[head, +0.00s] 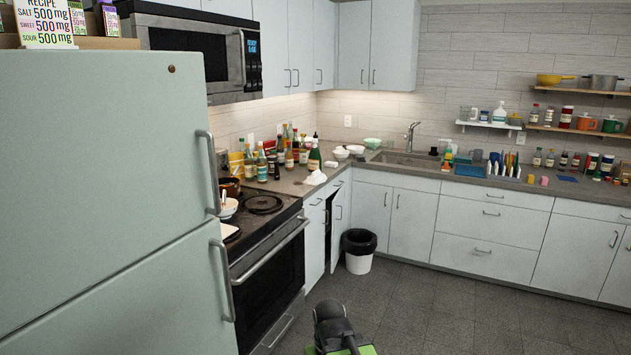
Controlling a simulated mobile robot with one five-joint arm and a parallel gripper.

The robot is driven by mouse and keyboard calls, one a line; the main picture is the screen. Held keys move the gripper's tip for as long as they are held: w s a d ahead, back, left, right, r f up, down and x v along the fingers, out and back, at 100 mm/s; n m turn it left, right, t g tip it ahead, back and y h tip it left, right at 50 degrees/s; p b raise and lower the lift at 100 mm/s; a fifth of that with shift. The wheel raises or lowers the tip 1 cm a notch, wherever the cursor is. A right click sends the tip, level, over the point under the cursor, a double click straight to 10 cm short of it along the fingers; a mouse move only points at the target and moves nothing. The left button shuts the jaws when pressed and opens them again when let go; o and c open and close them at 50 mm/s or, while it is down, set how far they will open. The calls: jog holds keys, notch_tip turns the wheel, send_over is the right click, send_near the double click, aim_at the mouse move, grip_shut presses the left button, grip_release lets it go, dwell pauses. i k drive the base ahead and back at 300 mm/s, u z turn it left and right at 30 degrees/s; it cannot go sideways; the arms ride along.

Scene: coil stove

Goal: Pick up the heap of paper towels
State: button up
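A small white crumpled heap (315,178), which looks like the paper towels, lies on the grey countertop (290,187) near its front edge, right of the stove. It sits in front of a group of bottles and appears apart from them. Part of my own dark arm and green body shows at the bottom centre, low over the floor and well away from the heap. I cannot make out the fingers of my gripper.
Several bottles (290,155) crowd the counter behind the heap. The coil stove (265,203) and a tall fridge (110,190) are at left. A cabinet door (337,220) stands ajar beside a black-lined bin (358,263). The grey floor (450,320) is clear at right.

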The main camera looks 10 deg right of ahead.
aim_at(317, 177)
jog(key=z, duration=0.9)
jog(key=i, duration=5.75)
jog(key=u, duration=0.75)
jog(key=k, duration=0.1)
jog(key=u, duration=3.55)
